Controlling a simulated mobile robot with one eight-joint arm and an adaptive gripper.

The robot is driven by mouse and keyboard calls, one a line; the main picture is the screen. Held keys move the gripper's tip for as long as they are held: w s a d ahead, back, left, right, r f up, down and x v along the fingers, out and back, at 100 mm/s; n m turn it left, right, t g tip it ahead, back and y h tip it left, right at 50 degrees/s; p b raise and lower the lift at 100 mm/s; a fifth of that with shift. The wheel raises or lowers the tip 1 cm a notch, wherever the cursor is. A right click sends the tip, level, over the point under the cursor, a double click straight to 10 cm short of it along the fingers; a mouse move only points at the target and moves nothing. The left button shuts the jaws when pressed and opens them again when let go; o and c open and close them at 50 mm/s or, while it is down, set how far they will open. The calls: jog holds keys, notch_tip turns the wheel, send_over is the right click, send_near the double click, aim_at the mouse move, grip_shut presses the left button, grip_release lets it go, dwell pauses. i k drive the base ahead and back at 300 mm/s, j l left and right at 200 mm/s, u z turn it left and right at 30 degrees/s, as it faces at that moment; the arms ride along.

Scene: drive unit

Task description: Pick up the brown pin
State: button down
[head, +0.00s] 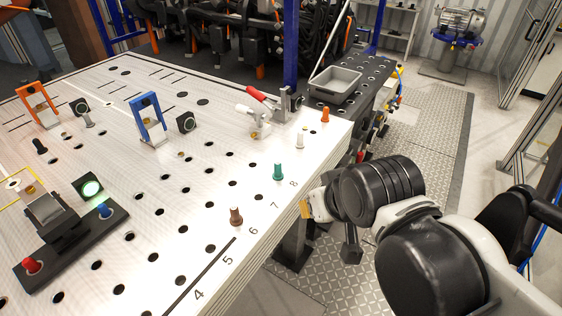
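The brown pin (236,216) stands upright on the white perforated table (200,190), near its front right edge beside the number 6. My arm comes in from the lower right. My gripper (308,206) is at the table's right edge, to the right of the brown pin and apart from it. Its fingers are mostly hidden behind my own wrist, so I cannot tell whether they are open or shut.
A green pin (278,172), a white pin (302,138) and an orange pin (325,115) stand farther along the same edge. A red-handled clamp (262,98) and a grey bin (336,84) are behind them. A dark block with a lit green button (90,188) is at left.

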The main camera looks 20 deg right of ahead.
aim_at(237, 219)
jog(key=j+z, duration=0.3)
jog(key=z, duration=0.15)
jog(key=j+z, duration=0.3)
jog(key=z, duration=0.2)
jog(key=k, duration=0.05)
